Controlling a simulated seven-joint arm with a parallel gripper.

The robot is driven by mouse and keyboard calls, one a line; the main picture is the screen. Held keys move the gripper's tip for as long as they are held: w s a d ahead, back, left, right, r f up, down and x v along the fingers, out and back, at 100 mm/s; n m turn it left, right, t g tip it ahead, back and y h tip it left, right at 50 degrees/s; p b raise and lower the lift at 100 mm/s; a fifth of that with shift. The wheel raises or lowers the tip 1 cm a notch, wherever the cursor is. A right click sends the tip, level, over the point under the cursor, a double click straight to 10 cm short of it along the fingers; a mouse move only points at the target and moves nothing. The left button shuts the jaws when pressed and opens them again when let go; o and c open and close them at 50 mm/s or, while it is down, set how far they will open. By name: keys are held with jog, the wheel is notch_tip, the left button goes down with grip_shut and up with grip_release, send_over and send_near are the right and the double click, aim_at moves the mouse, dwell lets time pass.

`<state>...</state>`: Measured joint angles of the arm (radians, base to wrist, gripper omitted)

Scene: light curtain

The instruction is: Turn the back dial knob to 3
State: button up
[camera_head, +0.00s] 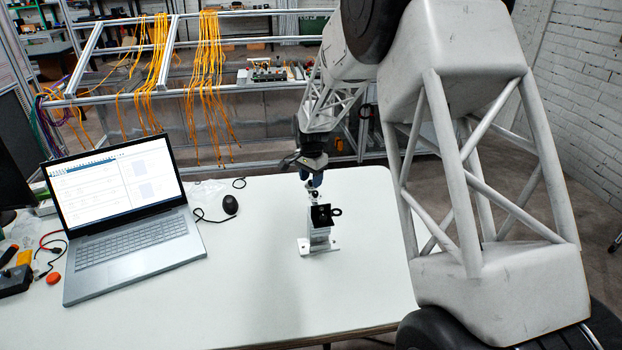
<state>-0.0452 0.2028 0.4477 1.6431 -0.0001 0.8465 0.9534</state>
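A small upright device with a black top (322,214) and a pale metal body (319,238) stands on a light base plate on the white table. A small dark ring-shaped part shows at the right of its top. My gripper (314,183) points down just behind and above the device, close to a small silvery part (315,200) at its back. I cannot tell whether the gripper touches that part. The fingers are too small to show whether they are open or shut. The dial knobs and their numbers cannot be made out.
An open laptop (135,240) stands on the left of the white table (270,290), with a black mouse (230,205) and cable beside it. Clutter lies at the far left edge. A metal frame with hanging orange cables (207,70) stands behind. The table front is clear.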

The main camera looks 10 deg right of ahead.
aim_at(311, 181)
dwell(0.3)
jog(key=shift+r, duration=3.85)
jog(key=shift+s+r, duration=0.4)
jog(key=s+d+r+n, duration=0.15)
jog(key=s+r, duration=0.25)
jog(key=s, duration=0.4)
jog(key=s+r+n+t, duration=0.1)
jog(key=s+r+n, duration=0.1)
jog(key=s+r, duration=0.5)
jog(key=s+d+r+n, duration=0.1)
jog(key=s+r+n, duration=0.1)
jog(key=s, duration=0.8)
jog(key=s+d+f+n+t, duration=0.1)
jog(key=s+n, duration=0.3)
jog(key=s, duration=2.2)
jog(key=shift+d+f+n+t, duration=0.3)
jog(key=shift+f+n, duration=0.05)
